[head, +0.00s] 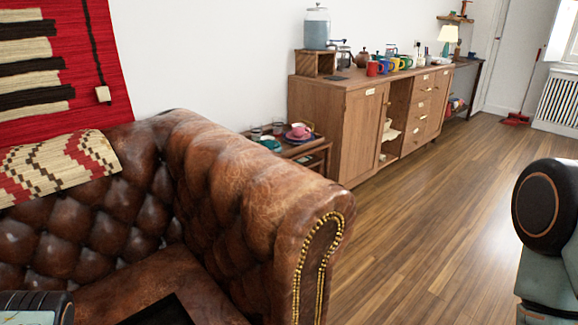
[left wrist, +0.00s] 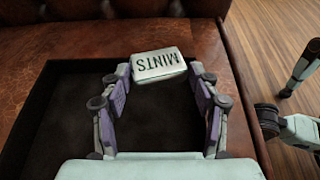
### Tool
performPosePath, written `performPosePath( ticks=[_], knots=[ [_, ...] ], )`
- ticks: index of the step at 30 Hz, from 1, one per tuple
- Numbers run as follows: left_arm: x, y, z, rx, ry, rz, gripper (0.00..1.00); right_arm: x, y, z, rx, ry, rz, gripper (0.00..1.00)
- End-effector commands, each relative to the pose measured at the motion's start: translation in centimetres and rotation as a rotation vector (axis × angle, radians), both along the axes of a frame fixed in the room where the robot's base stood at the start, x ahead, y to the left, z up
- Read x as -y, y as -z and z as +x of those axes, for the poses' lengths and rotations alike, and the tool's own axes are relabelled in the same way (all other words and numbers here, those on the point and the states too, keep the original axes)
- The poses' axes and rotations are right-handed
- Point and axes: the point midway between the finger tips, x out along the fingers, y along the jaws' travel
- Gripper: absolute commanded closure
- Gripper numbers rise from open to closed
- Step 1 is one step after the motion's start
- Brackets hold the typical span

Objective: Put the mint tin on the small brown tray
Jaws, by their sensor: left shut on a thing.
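The mint tin (left wrist: 160,65) is a small pale box with dark "MINTS" lettering, upside down in the left wrist view. My left gripper (left wrist: 160,76) is shut on it, with a purple-padded finger at each side of the tin. The tin is over or near the far edge of a black rectangle (left wrist: 60,110) on the brown leather seat; its exact height cannot be told. I cannot make out a small brown tray in either view. My right gripper is not in view.
The black rectangle also shows on the sofa (head: 225,180) seat in the head view (head: 165,310). Beyond the sofa arm stands a low side table (head: 315,150) with cups. A wooden sideboard (head: 360,130) with mugs runs along the wall.

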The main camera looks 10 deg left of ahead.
Motion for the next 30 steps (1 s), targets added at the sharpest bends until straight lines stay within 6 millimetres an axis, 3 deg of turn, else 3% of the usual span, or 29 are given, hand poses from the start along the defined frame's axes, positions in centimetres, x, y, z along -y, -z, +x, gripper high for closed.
performPosePath(
  ticks=[7,14,20,30],
  knots=[
    [-1.4,-5.4,2.8,0.007,-0.058,-0.002,0.69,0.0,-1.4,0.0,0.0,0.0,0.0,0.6],
    [-0.3,-11.1,4.2,0.006,-0.082,-0.005,0.69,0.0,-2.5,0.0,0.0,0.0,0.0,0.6],
    [2.0,-16.1,4.6,0.007,-0.068,-0.005,0.69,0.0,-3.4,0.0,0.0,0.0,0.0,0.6],
    [8.0,-24.7,3.9,0.008,0.017,-0.007,0.69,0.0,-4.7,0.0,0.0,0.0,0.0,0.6]
  ],
)
